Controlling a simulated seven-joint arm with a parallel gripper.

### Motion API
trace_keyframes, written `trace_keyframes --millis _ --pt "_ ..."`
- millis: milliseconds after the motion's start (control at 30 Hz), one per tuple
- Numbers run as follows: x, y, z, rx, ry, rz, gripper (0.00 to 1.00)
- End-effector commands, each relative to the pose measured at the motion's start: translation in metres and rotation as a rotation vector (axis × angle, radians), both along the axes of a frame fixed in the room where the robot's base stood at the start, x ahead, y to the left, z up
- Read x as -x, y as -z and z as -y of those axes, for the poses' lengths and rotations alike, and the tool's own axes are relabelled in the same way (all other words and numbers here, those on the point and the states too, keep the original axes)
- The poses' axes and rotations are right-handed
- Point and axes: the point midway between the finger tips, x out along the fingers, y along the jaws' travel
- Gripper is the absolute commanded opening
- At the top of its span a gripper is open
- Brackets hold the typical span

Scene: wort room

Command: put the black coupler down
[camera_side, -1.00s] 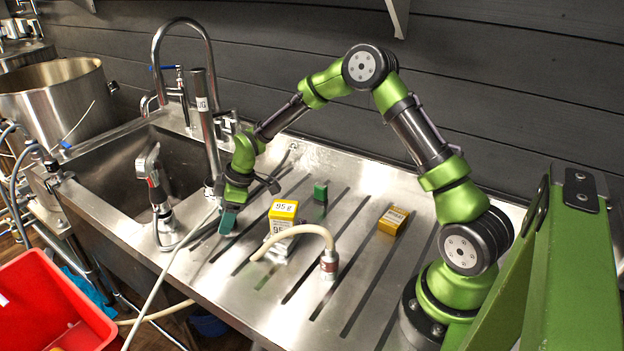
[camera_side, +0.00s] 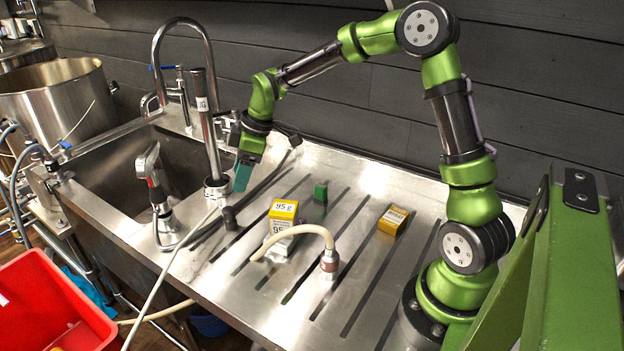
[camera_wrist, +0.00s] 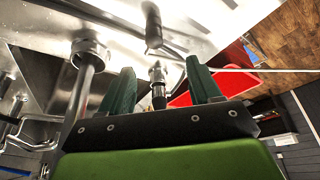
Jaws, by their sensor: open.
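The black coupler (camera_side: 229,217) stands on the steel drainboard (camera_side: 275,320), just right of the sink. In the wrist view a dark piece that looks like the same coupler (camera_wrist: 153,30) sits near the top, beyond the fingertips. My gripper (camera_side: 241,186) is raised above the coupler and apart from it. In the wrist view my gripper (camera_wrist: 160,76) has its two green fingers spread wide, with nothing held between them.
The tall faucet (camera_side: 208,130) stands close left of my gripper. A spray handle (camera_side: 158,190) is by the sink's edge. Yellow boxes (camera_side: 283,212) (camera_side: 392,219), a green block (camera_side: 320,191) and a pale hose (camera_side: 300,231) occupy the board. A red bin (camera_side: 45,300) is at lower left.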

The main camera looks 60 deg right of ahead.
Motion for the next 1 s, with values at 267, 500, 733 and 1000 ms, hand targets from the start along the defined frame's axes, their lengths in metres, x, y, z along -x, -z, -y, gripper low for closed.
trace_keyframes --millis 267,500,733,1000 --pt "0.092 -0.074 -0.025 0.019 0.374 0.039 0.63" --pt "0.183 -0.108 -0.034 -0.169 0.746 0.103 0.63" --pt "0.234 -0.109 -0.039 -0.374 0.951 0.099 0.63" --pt "0.243 -0.106 -0.040 -0.423 0.996 0.087 0.63"
